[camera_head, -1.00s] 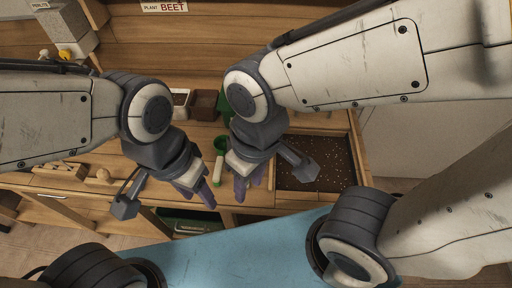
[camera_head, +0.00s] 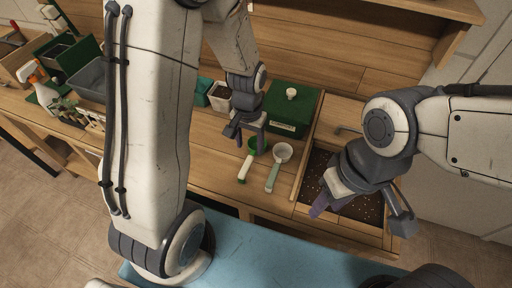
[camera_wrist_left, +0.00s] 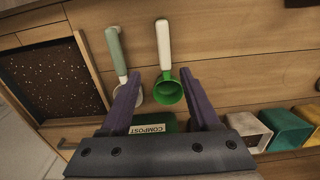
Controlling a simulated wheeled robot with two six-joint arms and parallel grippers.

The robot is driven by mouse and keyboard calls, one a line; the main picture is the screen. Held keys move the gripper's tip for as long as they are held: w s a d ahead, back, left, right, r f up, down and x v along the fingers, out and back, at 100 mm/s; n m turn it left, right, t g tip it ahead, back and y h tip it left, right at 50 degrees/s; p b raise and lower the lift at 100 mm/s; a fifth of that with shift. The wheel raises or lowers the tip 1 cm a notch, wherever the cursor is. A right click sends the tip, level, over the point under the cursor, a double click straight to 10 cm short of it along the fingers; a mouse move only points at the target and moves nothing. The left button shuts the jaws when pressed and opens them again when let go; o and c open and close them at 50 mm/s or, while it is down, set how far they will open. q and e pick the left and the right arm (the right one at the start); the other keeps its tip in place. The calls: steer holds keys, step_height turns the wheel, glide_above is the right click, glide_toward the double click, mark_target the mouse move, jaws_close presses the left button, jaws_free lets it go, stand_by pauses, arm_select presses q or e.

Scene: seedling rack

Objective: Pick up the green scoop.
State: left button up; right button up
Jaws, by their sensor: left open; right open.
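The green scoop, with a green cup (camera_head: 262,145) and a white handle (camera_head: 246,167), lies on the wooden bench top. In the left wrist view its cup (camera_wrist_left: 169,90) shows between my finger tips, with the handle pointing away. My left gripper (camera_head: 247,138) is open at the cup, one finger on each side; I cannot tell whether they touch it. My right gripper (camera_head: 321,206) is by the soil bin, away from the scoop; its jaws are open.
A second scoop with a pale green handle and white cup (camera_head: 282,153) lies close on the right. A green compost box (camera_head: 292,108) stands behind it. The soil bin (camera_head: 352,208) is sunk into the bench at right. Small pots (camera_head: 219,96) stand behind the left gripper.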

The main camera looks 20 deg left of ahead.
mark_target(248, 161)
arm_select(q)
steer(key=f, duration=0.5)
steer(key=shift+w+a+f, duration=0.1)
steer(key=shift+a+f, duration=0.2)
step_height(248, 161, down, 4)
steer(key=shift+w+a+f+p, duration=0.1)
steer(key=shift+f+p, duration=0.05)
steer(key=shift+p, duration=0.6)
steer(key=shift+f, duration=0.55)
jaws_close()
